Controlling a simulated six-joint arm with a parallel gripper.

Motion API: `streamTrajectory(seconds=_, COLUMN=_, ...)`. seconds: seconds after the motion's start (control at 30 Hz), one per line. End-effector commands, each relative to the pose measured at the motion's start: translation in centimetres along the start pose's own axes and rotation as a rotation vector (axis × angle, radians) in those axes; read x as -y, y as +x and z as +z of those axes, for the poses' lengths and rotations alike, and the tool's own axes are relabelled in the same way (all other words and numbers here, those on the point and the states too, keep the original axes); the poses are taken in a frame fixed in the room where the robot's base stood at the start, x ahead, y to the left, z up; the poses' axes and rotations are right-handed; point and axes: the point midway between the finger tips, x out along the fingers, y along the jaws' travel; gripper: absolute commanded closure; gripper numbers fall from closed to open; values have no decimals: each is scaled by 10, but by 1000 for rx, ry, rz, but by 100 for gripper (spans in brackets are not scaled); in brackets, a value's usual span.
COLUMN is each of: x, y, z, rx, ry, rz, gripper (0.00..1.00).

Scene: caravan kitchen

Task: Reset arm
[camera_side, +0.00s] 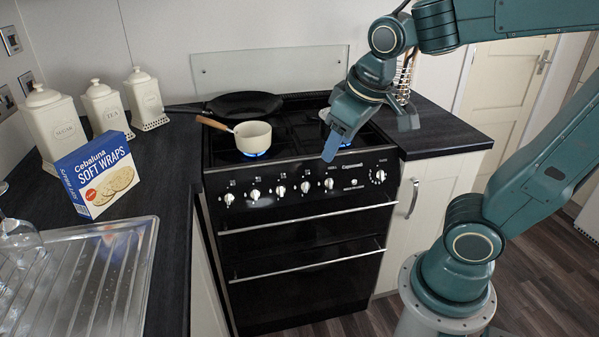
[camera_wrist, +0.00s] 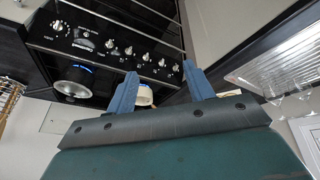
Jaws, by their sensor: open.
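My gripper (camera_side: 335,142) hangs in the air in front of the right part of the black cooker (camera_side: 300,215), with its blue fingers pointing down. In the wrist view, the two blue fingers of my gripper (camera_wrist: 160,82) stand apart with nothing held. A cream saucepan (camera_side: 253,138) with a wooden handle sits on a front left burner with a blue flame under it. Part of a pale pan (camera_wrist: 145,96) shows between the fingers in the wrist view, beyond them.
A black frying pan (camera_side: 243,104) sits at the back left of the hob. A soft wraps box (camera_side: 101,178), several cream canisters (camera_side: 105,107) and a metal draining board (camera_side: 88,280) occupy the left worktop.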

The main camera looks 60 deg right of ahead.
Motion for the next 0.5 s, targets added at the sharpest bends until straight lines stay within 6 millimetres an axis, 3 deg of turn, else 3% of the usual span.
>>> streamTrajectory(seconds=0.2, x=9, y=-22, z=31, rx=-63, ry=-13, rz=-72, gripper=48)
streamTrajectory(seconds=0.5, x=20, y=-35, z=58, rx=-111, ry=-36, rz=-125, gripper=48)
